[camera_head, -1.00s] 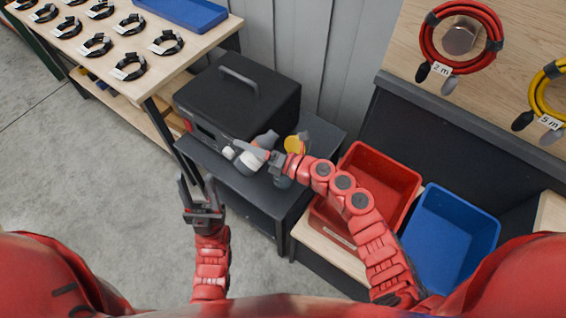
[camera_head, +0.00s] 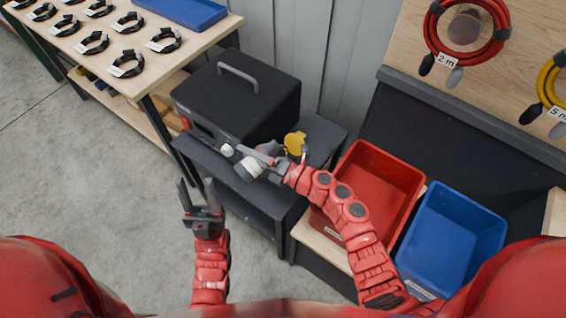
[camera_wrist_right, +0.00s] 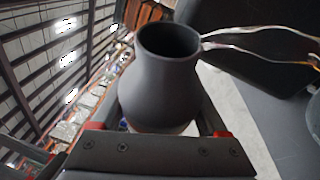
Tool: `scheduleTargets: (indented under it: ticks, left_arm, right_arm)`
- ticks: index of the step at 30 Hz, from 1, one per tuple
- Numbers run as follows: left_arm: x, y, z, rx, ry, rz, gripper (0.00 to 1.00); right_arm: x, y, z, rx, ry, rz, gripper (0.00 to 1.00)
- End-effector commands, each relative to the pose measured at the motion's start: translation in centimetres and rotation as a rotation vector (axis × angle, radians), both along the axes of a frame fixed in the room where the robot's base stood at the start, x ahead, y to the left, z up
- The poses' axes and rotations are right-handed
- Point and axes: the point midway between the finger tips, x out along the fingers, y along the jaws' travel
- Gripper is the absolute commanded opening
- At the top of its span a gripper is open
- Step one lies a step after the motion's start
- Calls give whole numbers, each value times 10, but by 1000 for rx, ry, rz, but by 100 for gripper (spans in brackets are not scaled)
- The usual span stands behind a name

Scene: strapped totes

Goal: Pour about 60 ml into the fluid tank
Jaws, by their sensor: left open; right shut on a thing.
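My right gripper (camera_head: 262,160) is shut on a bottle with a white body (camera_head: 249,168) and a grey neck. In the right wrist view the grey neck (camera_wrist_right: 158,75) shows its open mouth, and thin clear strands of liquid (camera_wrist_right: 255,38) run from the mouth toward the right. The bottle is tilted, its neck pointing toward a yellow cap-like part (camera_head: 294,143) at the right side of the black machine (camera_head: 238,100). The tank opening is hidden, so I cannot tell where the liquid lands. My left gripper (camera_head: 198,196) is open and empty over the floor.
The machine stands on a small dark table (camera_head: 318,135). A red bin (camera_head: 372,165) and a blue bin (camera_head: 455,235) stand at the right. A bench (camera_head: 190,60) with several cable coils is at the upper left. The floor at left is clear.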

Motion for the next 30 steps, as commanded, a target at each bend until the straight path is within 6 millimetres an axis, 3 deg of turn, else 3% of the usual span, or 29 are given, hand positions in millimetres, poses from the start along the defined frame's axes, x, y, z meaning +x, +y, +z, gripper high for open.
scheduleTargets:
  ticks: [17,30]
  left_arm:
    - [0,0,11,0,1,0,50]
    - [0,0,28,0,1,0,50]
  right_arm:
    - [0,5,17,20,17,1,4]
    - [0,10,42,47,38,1,4]
